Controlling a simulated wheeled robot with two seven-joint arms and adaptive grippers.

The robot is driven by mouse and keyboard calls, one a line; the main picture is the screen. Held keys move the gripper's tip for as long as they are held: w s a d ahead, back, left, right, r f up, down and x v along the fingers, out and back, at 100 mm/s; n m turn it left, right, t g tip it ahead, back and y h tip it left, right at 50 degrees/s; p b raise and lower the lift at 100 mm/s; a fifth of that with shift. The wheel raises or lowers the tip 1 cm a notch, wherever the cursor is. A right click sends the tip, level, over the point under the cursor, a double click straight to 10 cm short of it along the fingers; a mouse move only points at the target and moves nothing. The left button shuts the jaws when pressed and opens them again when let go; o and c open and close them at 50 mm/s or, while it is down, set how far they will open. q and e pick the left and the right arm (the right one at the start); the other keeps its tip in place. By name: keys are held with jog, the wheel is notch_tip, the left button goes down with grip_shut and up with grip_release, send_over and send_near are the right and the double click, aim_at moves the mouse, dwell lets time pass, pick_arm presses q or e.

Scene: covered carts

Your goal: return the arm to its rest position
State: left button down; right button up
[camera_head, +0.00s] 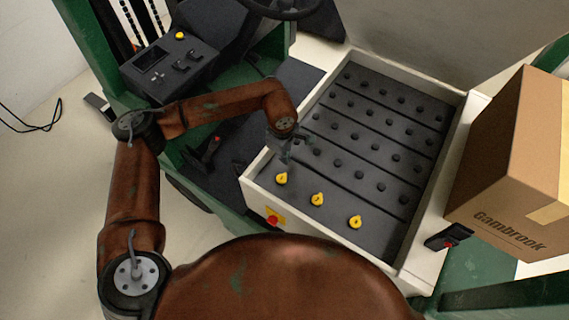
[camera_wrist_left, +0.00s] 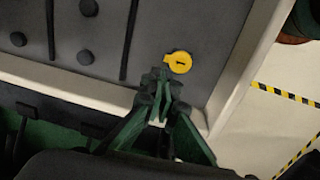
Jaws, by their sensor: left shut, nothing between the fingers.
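My left arm (camera_head: 128,185), rust-brown and worn, comes in from the left, bends at the elbow and reaches right over the near-left part of a dark panel. My left gripper (camera_head: 285,156) hangs at its end, just behind the leftmost yellow knob (camera_head: 281,178). In the left wrist view its green fingers (camera_wrist_left: 159,80) are closed together with nothing between them. The tips show beside a yellow knob (camera_wrist_left: 180,62); I cannot tell whether they touch it. My right gripper is in neither view.
The panel has rows of dark knobs, a pale raised frame (camera_head: 425,262) and two more yellow knobs (camera_head: 317,199) (camera_head: 355,221). A red button (camera_head: 272,220) is on its front. A cardboard box (camera_head: 500,170) stands right. A control console (camera_head: 165,65) and steering wheel (camera_head: 285,6) are behind.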

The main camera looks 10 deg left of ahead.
pick_arm(q)
notch_tip(320, 180, up, 8)
dwell(0.4)
